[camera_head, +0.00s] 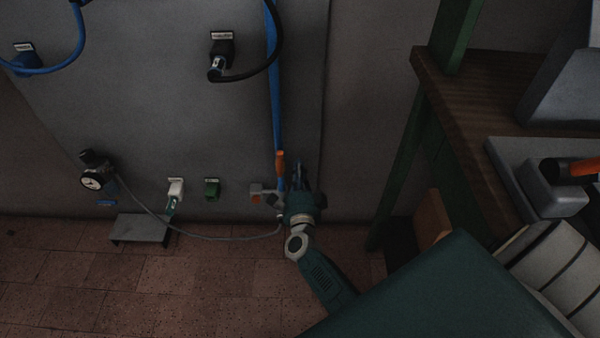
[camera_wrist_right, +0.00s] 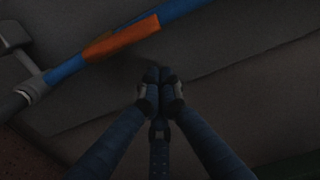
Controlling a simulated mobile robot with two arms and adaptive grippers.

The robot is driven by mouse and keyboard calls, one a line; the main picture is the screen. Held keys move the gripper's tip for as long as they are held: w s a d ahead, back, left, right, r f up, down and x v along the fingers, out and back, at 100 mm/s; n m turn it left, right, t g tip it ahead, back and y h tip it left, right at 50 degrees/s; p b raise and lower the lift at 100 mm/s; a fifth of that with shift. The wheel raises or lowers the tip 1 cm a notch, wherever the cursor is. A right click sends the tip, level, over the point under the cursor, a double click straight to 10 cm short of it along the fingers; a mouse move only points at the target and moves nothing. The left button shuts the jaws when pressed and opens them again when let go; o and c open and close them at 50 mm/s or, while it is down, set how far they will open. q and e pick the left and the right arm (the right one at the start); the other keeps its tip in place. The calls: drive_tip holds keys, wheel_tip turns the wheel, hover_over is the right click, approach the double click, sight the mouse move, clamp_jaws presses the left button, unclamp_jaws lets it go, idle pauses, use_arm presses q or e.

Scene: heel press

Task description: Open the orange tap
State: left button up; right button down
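The orange tap handle (camera_head: 280,162) sits on the blue vertical pipe (camera_head: 274,90) at the wall, lying along the pipe. In the right wrist view the handle (camera_wrist_right: 122,38) runs slantwise along the blue pipe, above my fingertips. My right gripper (camera_head: 298,172) is just right of the pipe, close to the handle. In the wrist view the fingertips of the right gripper (camera_wrist_right: 159,76) are together with nothing seen between them. A gap shows there between fingertips and handle. The arm hides part of the pipe's lower end. My left gripper is not in view.
A grey fitting with an orange spot (camera_head: 256,198) is left of the gripper. A thin grey hose (camera_head: 200,238) runs from a gauge (camera_head: 92,182) toward the pipe's foot. A wooden workbench (camera_head: 455,110) with green legs stands right. A low grey step (camera_head: 140,229) stands left.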

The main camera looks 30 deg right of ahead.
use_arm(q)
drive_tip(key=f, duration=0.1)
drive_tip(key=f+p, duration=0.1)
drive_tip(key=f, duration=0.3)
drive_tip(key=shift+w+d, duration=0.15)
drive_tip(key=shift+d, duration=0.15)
use_arm(e)
drive_tip(key=v, duration=1)
drive_tip(key=shift+s+d+f, duration=0.1)
drive_tip(key=shift+s, duration=0.15)
